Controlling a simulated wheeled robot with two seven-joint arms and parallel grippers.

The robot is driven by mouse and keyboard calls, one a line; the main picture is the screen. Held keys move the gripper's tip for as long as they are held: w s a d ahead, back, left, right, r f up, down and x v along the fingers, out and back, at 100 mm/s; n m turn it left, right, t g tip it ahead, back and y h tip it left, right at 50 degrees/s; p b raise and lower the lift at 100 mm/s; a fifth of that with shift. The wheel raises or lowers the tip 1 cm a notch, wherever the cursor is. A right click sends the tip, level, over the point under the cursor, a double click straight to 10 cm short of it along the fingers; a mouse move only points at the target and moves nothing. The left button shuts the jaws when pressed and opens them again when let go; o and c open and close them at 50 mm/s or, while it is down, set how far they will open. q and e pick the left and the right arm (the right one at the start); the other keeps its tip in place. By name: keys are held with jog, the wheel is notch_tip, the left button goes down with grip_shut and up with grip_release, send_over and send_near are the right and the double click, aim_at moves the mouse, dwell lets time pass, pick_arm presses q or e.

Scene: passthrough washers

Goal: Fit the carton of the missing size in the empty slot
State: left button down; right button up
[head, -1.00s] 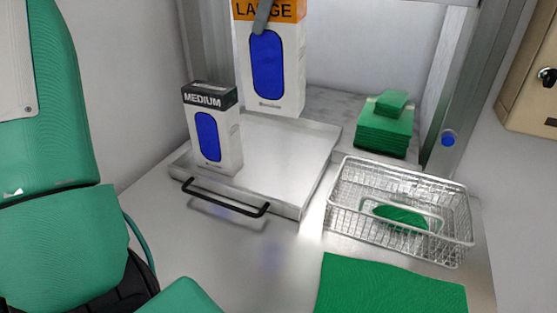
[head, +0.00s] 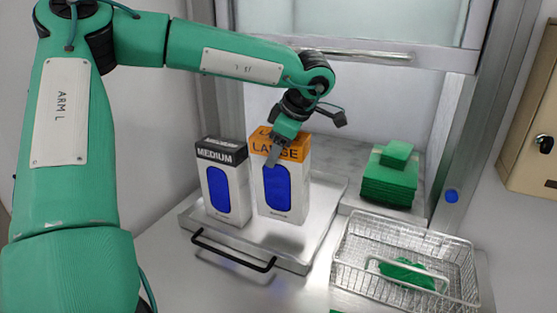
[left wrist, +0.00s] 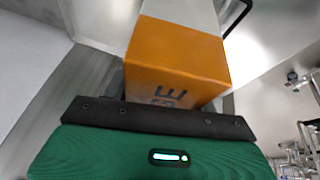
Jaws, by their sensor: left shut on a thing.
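The LARGE carton (head: 283,185), white with an orange top band and a blue oval, is upright over the metal tray (head: 310,228). My left gripper (head: 279,150) is shut on its top; one finger shows across the front of the band. The carton's orange end also fills the middle of the left wrist view (left wrist: 175,62). The MEDIUM carton (head: 224,185), with a dark top band, stands on the tray just to the left. I cannot tell whether the LARGE carton's base touches the tray. No empty slot shows clearly. My right gripper is not in view.
A wire basket (head: 345,262) with a green item inside stands right of the tray. A stack of green cloths (head: 388,185) sits behind it. The tray has a black handle (head: 232,252) at its front. A raised glass sash (head: 350,50) hangs above the opening.

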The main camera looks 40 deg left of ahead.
aim_at(282, 178)
pick_arm(q)
jog(key=shift+f, duration=2.6)
jog(key=c, duration=0.9)
grip_release()
jog(key=o, duration=0.5)
jog(key=shift+c, duration=0.2)
jog(key=shift+s, duration=0.1)
